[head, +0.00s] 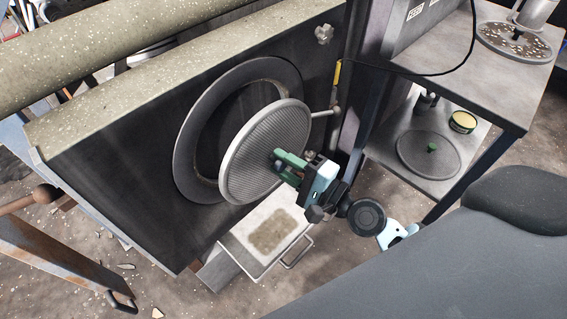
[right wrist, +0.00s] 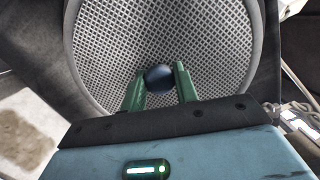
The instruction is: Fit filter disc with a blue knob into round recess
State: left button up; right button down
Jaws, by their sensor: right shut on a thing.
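The filter disc (head: 265,150) is a round grey mesh plate with a pale rim. It stands nearly upright in front of the round recess (head: 188,150), a dark ring-edged opening in the machine's black side wall. The disc covers the right part of the opening and sits off its centre, to the right. My right gripper (head: 283,160) is shut at the disc's middle. In the right wrist view its green fingers (right wrist: 160,88) are on either side of the dark blue knob (right wrist: 159,78), with the mesh behind. My left gripper is not in view.
A tray (head: 265,235) lies below. A shelf unit (head: 500,110) at right bears another mesh disc with a green knob (head: 430,150) and a small tin (head: 463,122).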

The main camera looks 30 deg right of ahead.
jog(key=shift+w+r, duration=0.1)
jog(key=shift+d+p+x, duration=0.15)
jog(key=shift+d+x, duration=0.05)
jog(key=shift+x, duration=1.2)
jog(key=shift+d+p+x, duration=0.15)
jog(key=shift+x, duration=1.25)
jog(key=shift+d+x, duration=0.15)
jog(key=shift+x, duration=0.8)
jog(key=shift+d+x, duration=0.1)
jog(key=shift+x, duration=0.85)
dwell(1.3)
jog(key=c, duration=1)
grip_release()
jog(key=shift+w, duration=0.2)
jog(key=v, duration=0.4)
jog(key=b+v, duration=0.1)
jog(key=v, duration=0.3)
jog(key=shift+f, duration=0.2)
